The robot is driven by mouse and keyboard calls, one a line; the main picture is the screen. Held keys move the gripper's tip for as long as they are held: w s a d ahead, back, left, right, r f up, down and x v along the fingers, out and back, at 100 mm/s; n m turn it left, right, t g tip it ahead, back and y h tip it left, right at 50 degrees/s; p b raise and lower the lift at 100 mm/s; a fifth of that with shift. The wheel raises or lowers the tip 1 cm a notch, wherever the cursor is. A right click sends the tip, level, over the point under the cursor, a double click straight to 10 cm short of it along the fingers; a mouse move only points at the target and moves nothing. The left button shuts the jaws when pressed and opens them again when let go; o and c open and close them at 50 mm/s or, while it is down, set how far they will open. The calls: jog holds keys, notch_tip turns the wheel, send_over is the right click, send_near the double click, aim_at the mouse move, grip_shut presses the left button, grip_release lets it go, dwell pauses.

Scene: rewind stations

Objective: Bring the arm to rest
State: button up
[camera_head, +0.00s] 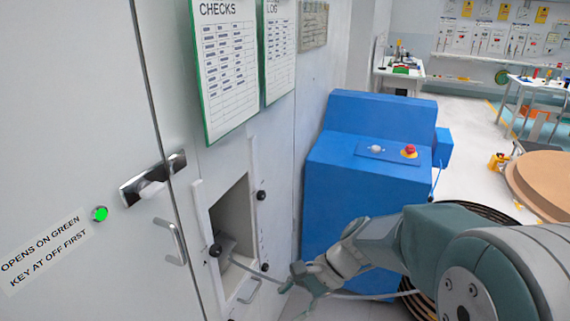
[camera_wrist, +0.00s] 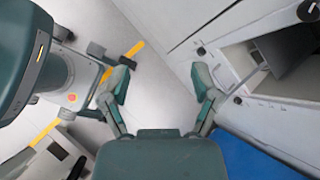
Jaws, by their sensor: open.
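My gripper (camera_head: 303,276) is in the lower middle of the head view, at the end of my outstretched arm. It is just right of an open recess (camera_head: 232,225) in the grey cabinet wall. In the wrist view my gripper (camera_wrist: 160,82) has its two fingers spread wide with nothing between them, over pale floor. The recess (camera_wrist: 262,72) shows at the right there, with a dark grey block (camera_wrist: 288,48) inside and a thin rod coming out. I cannot tell whether the gripper touches the rod in the head view.
A blue machine (camera_head: 365,180) with a red button (camera_head: 409,151) stands beyond my gripper. The cabinet door (camera_head: 85,120) with a handle (camera_head: 170,241) and green light (camera_head: 100,214) is at left. A brown round reel (camera_head: 540,180) is at right. Pale floor lies between.

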jog(key=s+d+r+n+t+h, duration=0.8)
jog(key=s+d+r+n, duration=0.2)
jog(key=d, duration=0.4)
jog(key=shift+s+r+n+h, duration=0.2)
jog(key=shift+s+n+h, duration=0.1)
jog(key=shift+s+n, duration=0.55)
jog(key=shift+s, duration=0.15)
dwell(0.7)
